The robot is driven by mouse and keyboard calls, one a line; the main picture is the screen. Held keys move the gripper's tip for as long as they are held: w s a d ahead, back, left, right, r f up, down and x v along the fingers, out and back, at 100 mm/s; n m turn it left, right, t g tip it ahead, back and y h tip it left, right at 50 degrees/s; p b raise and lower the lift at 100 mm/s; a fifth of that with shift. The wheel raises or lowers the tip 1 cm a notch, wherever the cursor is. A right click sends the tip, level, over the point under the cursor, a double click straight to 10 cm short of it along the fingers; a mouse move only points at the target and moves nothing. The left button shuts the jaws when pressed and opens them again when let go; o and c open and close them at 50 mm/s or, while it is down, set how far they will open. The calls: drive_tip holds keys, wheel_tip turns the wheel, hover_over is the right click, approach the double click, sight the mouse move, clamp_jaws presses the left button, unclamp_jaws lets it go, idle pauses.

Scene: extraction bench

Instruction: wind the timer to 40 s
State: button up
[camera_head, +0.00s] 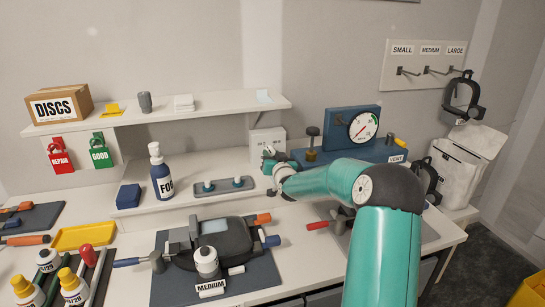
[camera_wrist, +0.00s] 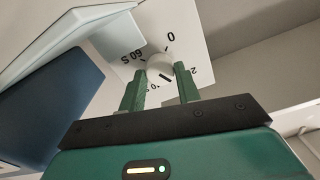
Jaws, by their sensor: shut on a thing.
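The timer (camera_head: 266,137) is a pale box on the back ledge, under the wall shelf; my gripper and arm partly cover its front. In the wrist view its white face (camera_wrist: 190,28) carries a 0, a 60 S and other marks partly hidden by my fingers. The round white knob (camera_wrist: 160,66) sits at the middle of the face. My gripper (camera_wrist: 160,76) has its two green fingers on either side of the knob and is shut on it. It also shows in the head view (camera_head: 268,163), in front of the timer. I cannot read the knob's setting for sure.
A blue unit with a round gauge (camera_head: 363,126) stands right of the timer. A tray with two small pegs (camera_head: 222,188) and a dark blue bottle (camera_head: 160,175) are left of my gripper. The shelf (camera_head: 190,112) overhangs the ledge.

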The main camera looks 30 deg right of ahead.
drive_tip(key=o, duration=1)
drive_tip(key=shift+c, duration=0.2)
drive_tip(key=shift+s, duration=0.1)
drive_tip(key=v, duration=1.3)
drive_tip(key=shift+s, duration=0.35)
